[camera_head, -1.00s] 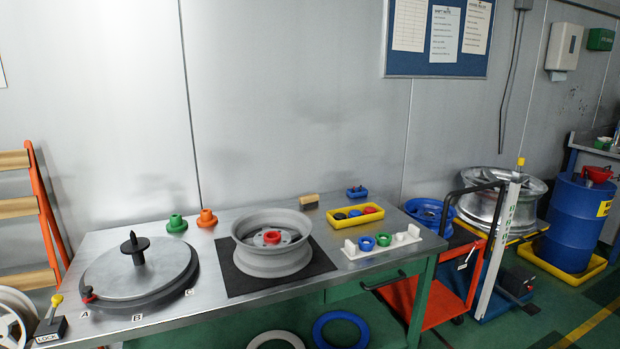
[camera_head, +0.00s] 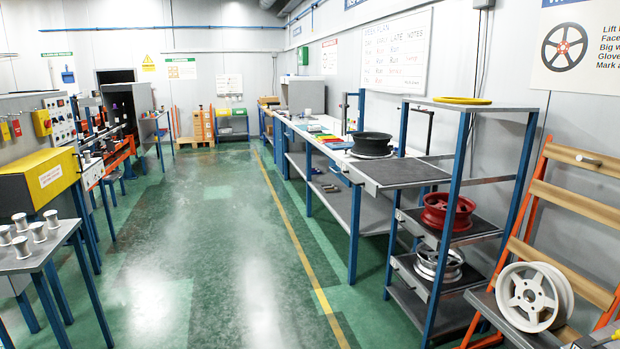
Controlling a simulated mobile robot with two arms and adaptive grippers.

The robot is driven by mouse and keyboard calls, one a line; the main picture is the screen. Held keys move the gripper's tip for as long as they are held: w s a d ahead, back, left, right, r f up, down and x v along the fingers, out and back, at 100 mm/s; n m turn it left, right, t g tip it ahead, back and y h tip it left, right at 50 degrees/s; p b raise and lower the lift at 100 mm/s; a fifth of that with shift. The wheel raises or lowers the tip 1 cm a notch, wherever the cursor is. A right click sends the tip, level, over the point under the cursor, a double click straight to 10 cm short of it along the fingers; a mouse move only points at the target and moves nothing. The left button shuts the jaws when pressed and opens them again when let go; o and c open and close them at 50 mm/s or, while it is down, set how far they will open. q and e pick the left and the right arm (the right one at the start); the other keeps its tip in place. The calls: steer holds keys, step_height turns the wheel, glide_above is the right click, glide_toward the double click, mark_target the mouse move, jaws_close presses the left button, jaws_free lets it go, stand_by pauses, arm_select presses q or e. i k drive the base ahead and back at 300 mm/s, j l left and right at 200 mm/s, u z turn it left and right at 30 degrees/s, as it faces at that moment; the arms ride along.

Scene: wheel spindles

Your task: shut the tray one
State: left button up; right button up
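A blue-framed rack (camera_head: 457,185) stands at the right in the head view, with several dark-matted trays. The upper tray (camera_head: 398,173) is empty and reaches out to the left, past the rack's posts, further than the trays below. The middle tray (camera_head: 477,231) holds a red wheel (camera_head: 447,211), and the lower tray (camera_head: 462,283) holds a silver wheel (camera_head: 439,263). I cannot read which tray is numbered one. Neither of my grippers is in view.
A long bench with a black wheel (camera_head: 372,143) runs behind the rack. A white wheel (camera_head: 534,297) sits by an orange-framed stand (camera_head: 560,201) at the right. A table with silver cylinders (camera_head: 37,231) is at left. The green floor aisle (camera_head: 205,240) between is clear.

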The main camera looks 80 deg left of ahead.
mark_target(385, 174)
steer(key=u, duration=2.4)
